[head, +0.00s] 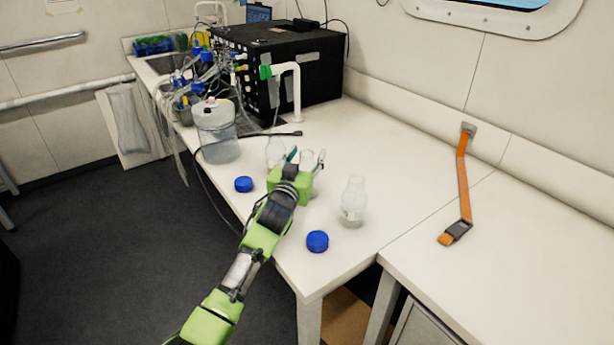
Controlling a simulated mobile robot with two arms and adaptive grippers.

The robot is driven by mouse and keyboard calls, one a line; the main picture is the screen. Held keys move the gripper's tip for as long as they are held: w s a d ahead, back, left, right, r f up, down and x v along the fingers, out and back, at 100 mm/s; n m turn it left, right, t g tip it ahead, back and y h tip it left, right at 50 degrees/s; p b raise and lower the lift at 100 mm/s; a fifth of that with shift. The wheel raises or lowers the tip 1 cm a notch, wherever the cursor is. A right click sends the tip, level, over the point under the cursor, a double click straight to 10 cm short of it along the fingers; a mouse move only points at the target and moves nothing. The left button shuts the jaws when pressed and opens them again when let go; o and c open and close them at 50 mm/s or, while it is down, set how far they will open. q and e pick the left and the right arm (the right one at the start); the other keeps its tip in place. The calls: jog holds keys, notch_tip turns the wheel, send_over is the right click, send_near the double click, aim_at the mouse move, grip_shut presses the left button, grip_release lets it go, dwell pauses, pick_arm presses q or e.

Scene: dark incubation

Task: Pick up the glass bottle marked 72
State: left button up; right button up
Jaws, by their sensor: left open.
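A clear glass bottle (353,203) stands upright and open on the white bench, to the right of my left gripper. Two more pieces of clear glassware stand by the gripper: one (275,150) just left of the fingers, the other (307,157) seen between the fingertips and partly hidden by the gripper. My left gripper (306,158) is open, its fingers pointing away over the bench. I cannot tell whether it touches the glass between its fingers. Small marks show on the right bottle, but no number is readable. My right gripper is not in view.
Blue caps lie near the front edge, one left (243,184) and one right (317,242) of my arm. A large clear jug (217,132), tubing and a black machine (280,65) fill the back left. An orange strap (463,185) lies right.

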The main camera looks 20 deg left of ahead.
pick_arm(q)
grip_shut()
jog(key=shift+r, duration=0.1)
